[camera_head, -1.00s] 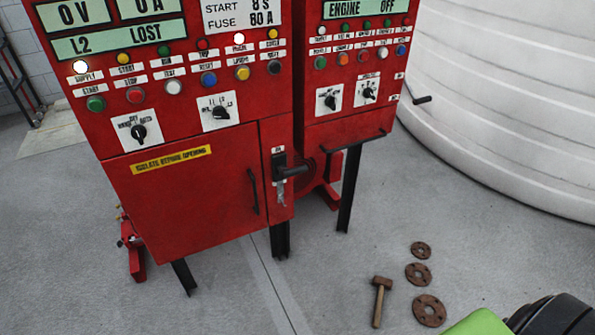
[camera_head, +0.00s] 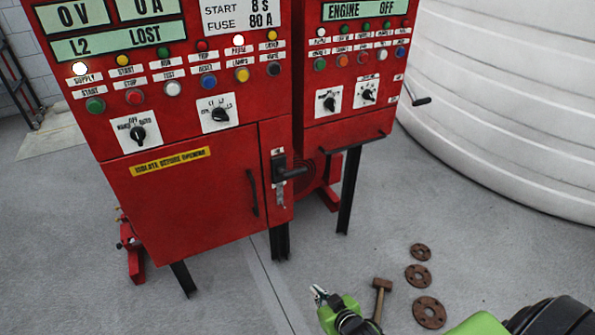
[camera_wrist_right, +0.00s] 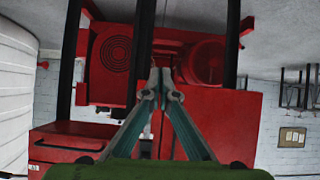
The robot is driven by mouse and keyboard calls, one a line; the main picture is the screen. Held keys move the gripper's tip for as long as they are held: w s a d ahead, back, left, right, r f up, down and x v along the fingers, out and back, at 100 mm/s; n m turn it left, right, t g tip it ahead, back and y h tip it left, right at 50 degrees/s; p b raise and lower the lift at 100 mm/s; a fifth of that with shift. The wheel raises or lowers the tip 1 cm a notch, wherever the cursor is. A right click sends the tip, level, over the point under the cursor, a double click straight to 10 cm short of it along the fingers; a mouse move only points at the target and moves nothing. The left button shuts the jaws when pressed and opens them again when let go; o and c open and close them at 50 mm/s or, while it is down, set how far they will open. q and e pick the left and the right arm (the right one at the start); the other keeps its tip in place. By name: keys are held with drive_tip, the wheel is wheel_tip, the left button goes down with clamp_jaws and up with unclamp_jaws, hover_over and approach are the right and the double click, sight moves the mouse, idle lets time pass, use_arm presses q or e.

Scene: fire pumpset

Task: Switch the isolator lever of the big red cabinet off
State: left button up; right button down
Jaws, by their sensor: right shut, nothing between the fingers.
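The big red cabinet (camera_head: 190,205) stands at the left of the head view. Its black isolator lever (camera_head: 292,172) sits on a narrow panel right of the door and points right, roughly level. My right gripper (camera_head: 316,291) is low at the bottom centre of the head view, below the lever and well apart from it. In the right wrist view its fingers (camera_wrist_right: 160,76) meet at the tips, shut and empty. That view looks toward black legs and red machinery; the lever cannot be made out there. My left gripper is not in view.
A second red cabinet (camera_head: 350,120) stands right of the big one, with a crank handle (camera_head: 420,101) sticking out. A white tank (camera_head: 510,100) fills the upper right. A hammer (camera_head: 381,290) and several rusty flanges (camera_head: 419,276) lie on the floor. Black legs (camera_head: 349,190) support the cabinets.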

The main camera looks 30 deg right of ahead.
drive_tip(key=w+r+t, duration=0.2)
drive_tip(key=r, duration=1)
drive_tip(key=w+d+r+t, duration=0.1)
drive_tip(key=w+r+t, duration=0.2)
drive_tip(key=r, duration=0.9)
drive_tip(key=w+r+t, duration=0.2)
drive_tip(key=r+t, duration=0.1)
drive_tip(key=r, duration=0.9)
drive_tip(key=shift+w+d+r, duration=0.3)
drive_tip(key=shift+r, duration=0.1)
drive_tip(key=r+p, duration=0.1)
drive_tip(key=p, duration=0.1)
hover_over(298, 171)
drive_tip(key=shift+s+a+f, duration=0.15)
drive_tip(key=shift+s+f, duration=0.1)
drive_tip(key=shift+f, duration=0.4)
drive_tip(key=shift+s+a+f, duration=0.1)
drive_tip(key=shift+s+f, duration=0.1)
drive_tip(key=shift+f, duration=0.5)
drive_tip(key=shift+s+a+f, duration=0.15)
drive_tip(key=shift+s+f, duration=0.1)
drive_tip(key=shift+f, duration=0.4)
